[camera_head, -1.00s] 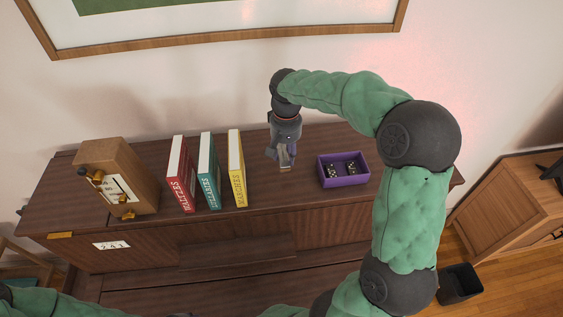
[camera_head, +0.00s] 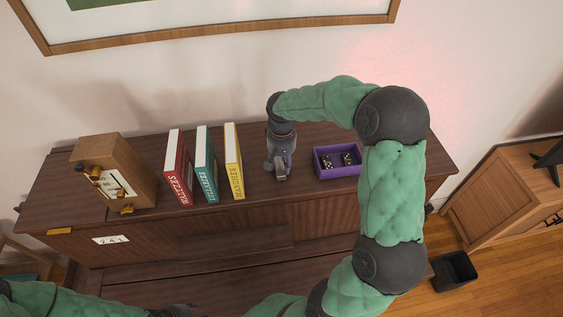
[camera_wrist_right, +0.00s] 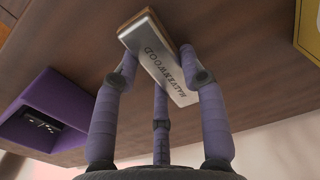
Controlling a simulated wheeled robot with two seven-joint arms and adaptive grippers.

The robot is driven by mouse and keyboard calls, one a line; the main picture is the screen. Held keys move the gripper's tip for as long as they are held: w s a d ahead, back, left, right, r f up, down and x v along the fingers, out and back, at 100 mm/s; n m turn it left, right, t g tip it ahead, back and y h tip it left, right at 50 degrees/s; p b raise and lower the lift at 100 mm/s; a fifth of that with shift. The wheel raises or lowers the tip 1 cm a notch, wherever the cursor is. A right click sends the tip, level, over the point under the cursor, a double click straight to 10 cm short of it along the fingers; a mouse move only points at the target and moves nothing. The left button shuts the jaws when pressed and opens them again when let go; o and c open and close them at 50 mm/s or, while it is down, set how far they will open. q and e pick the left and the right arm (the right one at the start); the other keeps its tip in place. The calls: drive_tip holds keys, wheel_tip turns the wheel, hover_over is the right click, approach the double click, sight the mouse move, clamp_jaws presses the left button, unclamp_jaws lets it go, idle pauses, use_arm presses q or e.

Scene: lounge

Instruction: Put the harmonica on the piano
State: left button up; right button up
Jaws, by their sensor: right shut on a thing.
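The harmonica (camera_wrist_right: 160,60) is a silver-plated bar with a wooden-looking edge and dark lettering. In the right wrist view it lies between the fingertips of my right gripper (camera_wrist_right: 162,78), which is shut on it. In the head view my right gripper (camera_head: 280,174) points down at the piano top, between the yellow book and the purple tray; the harmonica is mostly hidden there. The dark wooden piano (camera_head: 235,215) spans the middle of the view. I cannot tell whether the harmonica touches its top. My left gripper (camera_head: 175,311) is partly cut off at the bottom edge.
A wooden box with a dial (camera_head: 115,172) is at the far left. A picture frame hangs above.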

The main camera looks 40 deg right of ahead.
sight(282, 163)
drive_tip(key=o, duration=1.2)
drive_tip(key=shift+f, duration=0.1)
wheel_tip(282, 163, up, 12)
drive_tip(key=shift+r+b, duration=0.2)
drive_tip(key=shift+b, duration=0.2)
